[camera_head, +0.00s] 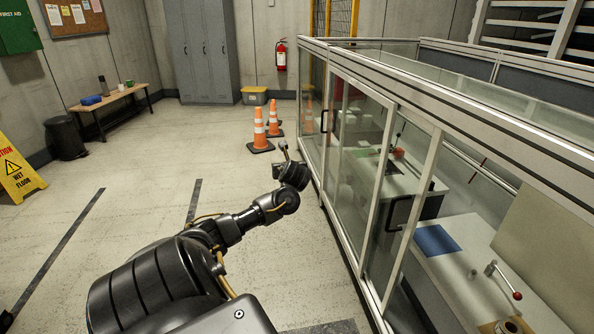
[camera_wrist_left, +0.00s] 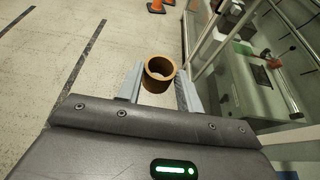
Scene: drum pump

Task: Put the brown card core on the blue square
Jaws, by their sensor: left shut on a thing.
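The brown card core (camera_wrist_left: 160,74) is a short, open-ended ring, seen in the left wrist view between the two grey fingers of my left gripper (camera_wrist_left: 159,78). The gripper is shut on it and holds it over the floor. In the head view my left gripper (camera_head: 282,160) is outside the glazed enclosure, left of its glass front; the core cannot be made out clearly there. The blue square (camera_head: 436,240) lies flat on a pale bench inside the enclosure, far to the right of the gripper. My right gripper is not in view.
The glass front (camera_head: 356,150) of the enclosure has dark handles and a metal frame. Orange cones (camera_head: 260,132) stand on the floor.

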